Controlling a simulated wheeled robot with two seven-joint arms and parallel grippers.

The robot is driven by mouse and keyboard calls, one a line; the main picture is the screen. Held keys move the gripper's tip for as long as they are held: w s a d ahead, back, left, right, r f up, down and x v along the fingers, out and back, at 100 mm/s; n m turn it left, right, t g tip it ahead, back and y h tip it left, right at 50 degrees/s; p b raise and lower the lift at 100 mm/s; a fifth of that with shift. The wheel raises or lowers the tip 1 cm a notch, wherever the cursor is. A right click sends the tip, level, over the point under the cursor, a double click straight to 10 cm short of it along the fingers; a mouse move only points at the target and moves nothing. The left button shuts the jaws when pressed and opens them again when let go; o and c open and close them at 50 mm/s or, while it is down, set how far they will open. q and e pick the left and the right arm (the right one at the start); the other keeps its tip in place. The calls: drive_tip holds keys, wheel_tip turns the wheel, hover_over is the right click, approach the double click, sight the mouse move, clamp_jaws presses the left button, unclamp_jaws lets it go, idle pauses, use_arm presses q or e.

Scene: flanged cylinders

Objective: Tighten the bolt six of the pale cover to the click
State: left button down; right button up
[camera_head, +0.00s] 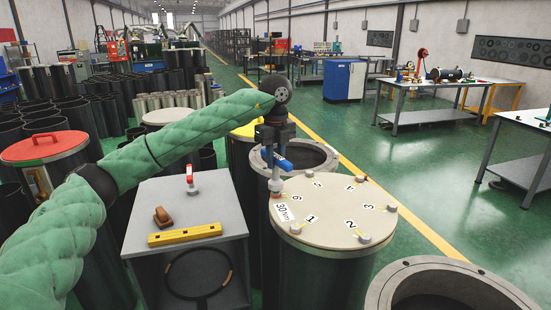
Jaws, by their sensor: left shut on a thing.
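The pale cover (335,212) lies on a dark flanged cylinder, with numbers 1 to 6 printed near its rim and a bolt by each. My left gripper (274,143) is above the cover's left edge, shut on a blue and grey tool (277,165). The tool points down, and its lower end is over bolt six (276,194), beside the number 6. The tool hides much of that bolt, so I cannot tell how fully it is seated. A white label reading 30 Nm (284,213) is by the 6. My right gripper is out of view.
A grey stand (190,205) at left bears a yellow level (185,234), a brown object (162,216) and a red-and-white item (191,180). An open flanged cylinder (318,160) stands behind the cover, another (400,272) at front right.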

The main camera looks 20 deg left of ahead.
sight(276, 181)
use_arm(q)
drive_tip(key=shift+f+b, duration=1)
drive_tip(key=shift+f, duration=0.25)
idle(0.8)
drive_tip(key=m, duration=0.4)
drive_tip(key=shift+f, duration=0.15)
drive_tip(key=m, duration=0.5)
drive_tip(key=shift+d, duration=0.1)
drive_tip(key=shift+f+m, duration=0.1)
drive_tip(key=shift+m, duration=2)
drive_tip(key=shift+s+d+f+m, duration=0.1)
drive_tip(key=shift+f+m, duration=0.05)
drive_tip(key=shift+m, duration=1.85)
